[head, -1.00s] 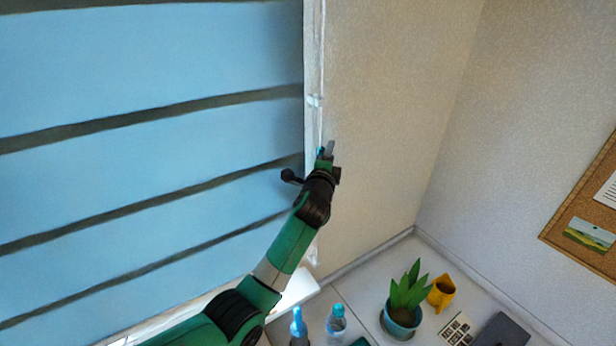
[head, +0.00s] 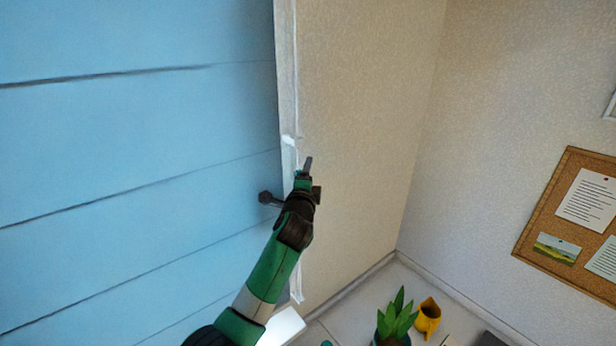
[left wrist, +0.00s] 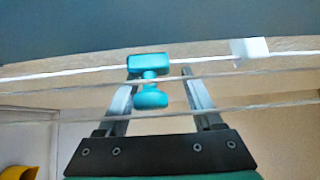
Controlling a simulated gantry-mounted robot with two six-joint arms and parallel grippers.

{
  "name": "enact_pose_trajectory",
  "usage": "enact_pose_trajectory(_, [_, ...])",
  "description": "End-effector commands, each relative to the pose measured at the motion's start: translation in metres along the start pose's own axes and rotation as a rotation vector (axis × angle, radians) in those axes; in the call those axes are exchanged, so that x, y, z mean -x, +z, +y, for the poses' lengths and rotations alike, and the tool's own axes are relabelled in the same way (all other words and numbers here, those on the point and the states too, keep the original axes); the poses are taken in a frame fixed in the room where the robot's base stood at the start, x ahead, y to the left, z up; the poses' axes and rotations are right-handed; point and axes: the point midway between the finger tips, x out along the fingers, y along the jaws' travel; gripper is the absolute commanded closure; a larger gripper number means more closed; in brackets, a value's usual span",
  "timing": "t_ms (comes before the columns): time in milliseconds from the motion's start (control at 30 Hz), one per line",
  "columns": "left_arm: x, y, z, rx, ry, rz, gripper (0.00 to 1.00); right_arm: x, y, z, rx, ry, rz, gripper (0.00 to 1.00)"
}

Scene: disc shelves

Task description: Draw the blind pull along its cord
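The teal blind pull (left wrist: 150,82) sits on a thin pale cord (left wrist: 75,71) in the left wrist view. It has a block on top and a round knob below. My left gripper (left wrist: 158,80) is open, with the pull between its fingers and nearer the left one; I cannot tell whether they touch. In the head view my left gripper (head: 305,168) is at the cord beside the blind's right edge, and it largely hides the pull. The blue blind (head: 130,130) has only thin dark lines between its slats. My right gripper is not in view.
A white block (left wrist: 250,48) sits on the cord to the right of the pull; further cords run nearby. The bare wall (head: 360,120) right of the cord is clear. Below are a potted plant (head: 397,318) and a yellow jug (head: 428,317). A corkboard (head: 570,220) hangs at right.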

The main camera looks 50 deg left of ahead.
Motion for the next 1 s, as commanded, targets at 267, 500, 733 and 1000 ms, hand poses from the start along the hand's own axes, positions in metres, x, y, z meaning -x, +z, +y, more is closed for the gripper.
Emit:
enact_pose_trajectory(267, [0.004, 0.000, 0.003, 0.000, 0.005, -0.001, 0.32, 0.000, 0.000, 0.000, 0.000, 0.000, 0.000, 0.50])
enact_pose_trajectory(500, [0.036, -0.001, 0.004, 0.001, 0.003, 0.001, 0.32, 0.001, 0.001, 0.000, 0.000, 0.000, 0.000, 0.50])
enact_pose_trajectory(733, [0.083, -0.001, 0.004, 0.001, 0.002, 0.001, 0.32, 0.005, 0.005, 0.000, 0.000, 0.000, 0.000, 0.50])
enact_pose_trajectory(1000, [0.114, 0.000, -0.002, -0.001, 0.003, 0.000, 0.32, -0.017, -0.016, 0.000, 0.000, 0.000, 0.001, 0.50])
